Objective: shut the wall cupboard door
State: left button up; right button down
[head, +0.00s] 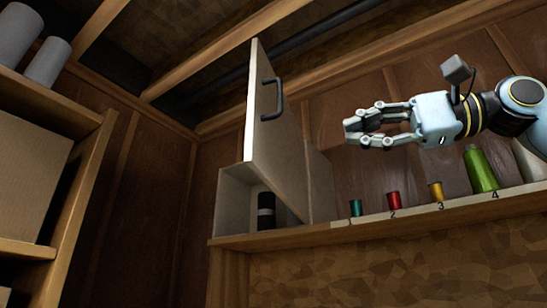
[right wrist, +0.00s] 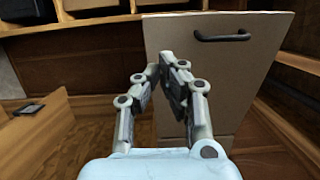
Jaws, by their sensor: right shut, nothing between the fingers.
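The wall cupboard (head: 235,196) is a pale box on the shelf, with its front partly uncovered. Its door (head: 262,150) stands open, swung out toward me. A dark bar handle (head: 271,98) sits on the door face that shows. My right gripper (head: 350,132) is shut and empty, to the right of the door and apart from it in the head view. In the right wrist view the gripper (right wrist: 161,68) overlaps the door panel (right wrist: 225,85), with the handle (right wrist: 222,37) above right of the fingertips. I cannot tell any contact. My left gripper is not in view.
A dark cylinder (head: 266,210) stands inside the cupboard. Several spools, including a teal one (head: 356,208), red one (head: 394,201) and green one (head: 481,168), line the shelf (head: 385,222) at right, below my gripper. A wooden rack (head: 88,165) with grey cylinders stands left.

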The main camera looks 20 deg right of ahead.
aim_at(259, 150)
jog(key=p+x, duration=0.9)
jog(key=x, duration=0.4)
jog(key=shift+r, duration=0.15)
jog(key=shift+w+a+p, duration=0.35)
jog(key=shift+a+p, duration=0.05)
jog(key=shift+p, duration=0.1)
